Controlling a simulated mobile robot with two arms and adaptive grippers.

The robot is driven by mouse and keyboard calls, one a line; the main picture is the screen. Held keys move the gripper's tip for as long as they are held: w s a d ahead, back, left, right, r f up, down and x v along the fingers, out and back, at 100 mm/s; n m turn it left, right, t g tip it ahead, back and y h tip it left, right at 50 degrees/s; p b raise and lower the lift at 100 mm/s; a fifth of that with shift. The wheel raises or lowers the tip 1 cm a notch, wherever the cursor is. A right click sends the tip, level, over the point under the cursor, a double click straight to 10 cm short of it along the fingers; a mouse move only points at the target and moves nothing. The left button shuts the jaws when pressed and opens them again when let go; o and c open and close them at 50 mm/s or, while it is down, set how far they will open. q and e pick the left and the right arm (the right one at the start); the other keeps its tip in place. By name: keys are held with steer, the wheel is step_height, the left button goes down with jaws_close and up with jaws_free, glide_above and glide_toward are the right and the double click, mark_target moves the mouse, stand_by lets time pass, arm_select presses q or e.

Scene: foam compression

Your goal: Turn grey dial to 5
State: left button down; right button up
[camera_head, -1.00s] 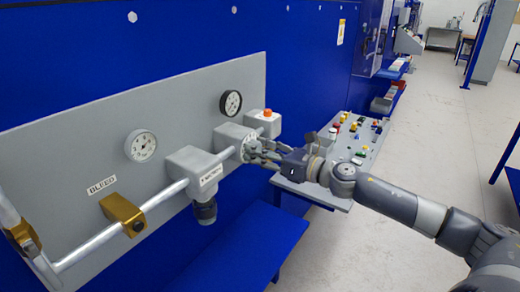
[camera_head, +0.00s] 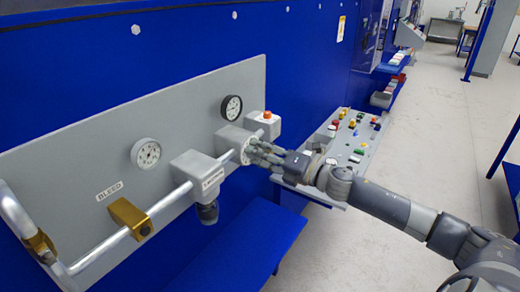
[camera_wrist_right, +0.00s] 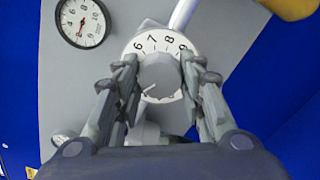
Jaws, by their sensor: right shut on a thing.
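The grey dial (camera_wrist_right: 160,75) is a round knob in front of a white number ring, of which 6, 7, 8 and 9 show in the right wrist view. A pale mark on the knob points to the lower left, and the numbers there are hidden by a finger. My right gripper (camera_wrist_right: 161,88) has its fingers on both sides of the knob, shut on it. In the head view the dial's white face (camera_head: 245,151) is partly covered by the right gripper (camera_head: 257,152). My left gripper is out of view.
A grey box with an orange button (camera_head: 267,115) stands just behind the dial. A pipe (camera_head: 165,208), a "BLEED" label (camera_head: 109,190) and two gauges (camera_head: 146,153) (camera_head: 231,107) are on the panel. A console with several buttons (camera_head: 345,155) lies right of the hand.

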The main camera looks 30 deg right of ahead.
steer(key=m+p, duration=0.6)
steer(key=m, duration=0.5)
steer(key=shift+m, duration=0.4)
stand_by(0.3)
steer(key=o, duration=1)
steer(key=shift+o, duration=0.2)
steer(key=v, duration=1.2)
